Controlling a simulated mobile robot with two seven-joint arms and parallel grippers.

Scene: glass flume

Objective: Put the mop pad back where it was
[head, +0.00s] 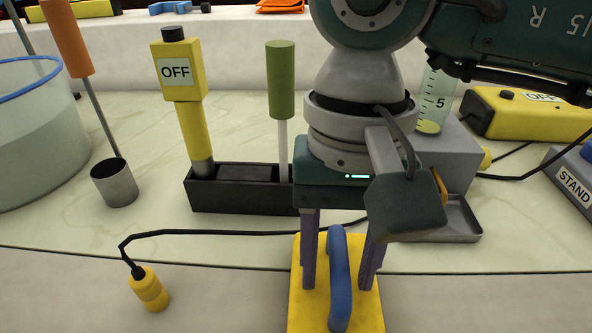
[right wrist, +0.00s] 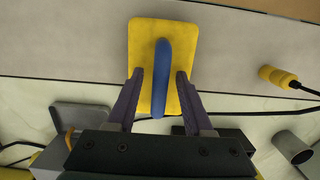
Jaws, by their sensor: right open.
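The mop pad (head: 308,315) is a yellow rectangular pad with a blue arched handle (head: 340,280). It lies on the grey front strip, at the bottom middle of the head view, partly cut off by the frame edge. In the right wrist view the gripper (right wrist: 160,75) straddles the handle (right wrist: 162,70), with gaps on both sides. My left gripper is out of view.
A black holder (head: 235,196) stands behind, with a yellow "OFF" tool (head: 178,80) and a green-handled tool (head: 280,80). A metal cup (head: 115,184), a glass vessel (head: 30,130) and a corded yellow plug (head: 149,288) are left. A grey tray (head: 462,225) is right.

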